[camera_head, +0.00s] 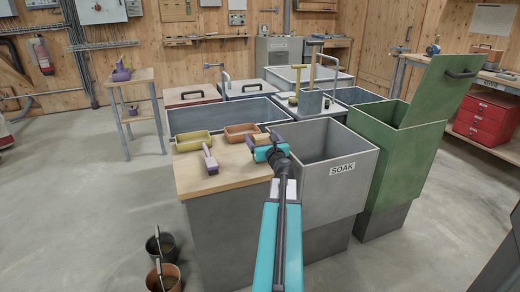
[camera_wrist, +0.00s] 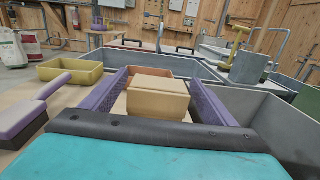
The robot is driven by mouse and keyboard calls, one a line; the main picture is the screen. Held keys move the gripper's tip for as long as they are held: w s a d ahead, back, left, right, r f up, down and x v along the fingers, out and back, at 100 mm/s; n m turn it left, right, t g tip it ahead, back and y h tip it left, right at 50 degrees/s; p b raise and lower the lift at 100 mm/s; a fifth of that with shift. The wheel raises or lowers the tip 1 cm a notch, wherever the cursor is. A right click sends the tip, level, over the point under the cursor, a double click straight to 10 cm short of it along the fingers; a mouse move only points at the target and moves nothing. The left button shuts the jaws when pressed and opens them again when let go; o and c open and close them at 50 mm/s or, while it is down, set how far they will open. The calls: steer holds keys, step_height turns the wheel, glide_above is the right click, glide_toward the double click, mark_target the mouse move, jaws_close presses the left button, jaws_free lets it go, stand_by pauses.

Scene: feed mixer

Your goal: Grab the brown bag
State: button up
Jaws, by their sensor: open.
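A tan-brown, box-shaped item (camera_wrist: 157,97) sits between the two purple fingers of my gripper (camera_wrist: 160,92) in the wrist view. It has a flat lid-like top, and I cannot tell for certain whether it is the brown bag. My gripper is open, with one finger on each side of the item; I cannot tell whether they touch it. In the head view my gripper (camera_head: 262,150) is over the right edge of the wooden worktop (camera_head: 235,170), and the arm hides much of the item.
A yellow tray (camera_head: 193,141), an orange-brown tray (camera_head: 241,133) and a purple-handled brush (camera_head: 210,160) lie on the worktop. The open grey SOAK bin (camera_head: 342,187) and a green lidded bin (camera_head: 405,165) stand at right. Two buckets (camera_head: 160,246) are on the floor.

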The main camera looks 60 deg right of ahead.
steer(key=shift+x, duration=1.1)
steer(key=shift+w, duration=0.1)
steer(key=c, duration=1.2)
steer(key=shift+c, duration=0.2)
steer(key=s+a+r, duration=0.2)
steer(key=s, duration=0.4)
steer(key=s+a+r, duration=0.2)
steer(key=s+a, duration=0.1)
steer(key=s, duration=0.3)
steer(key=shift+s+r, duration=0.2)
steer(key=shift+s, duration=0.1)
steer(key=shift+s+b, duration=0.15)
steer(key=shift+b, duration=0.75)
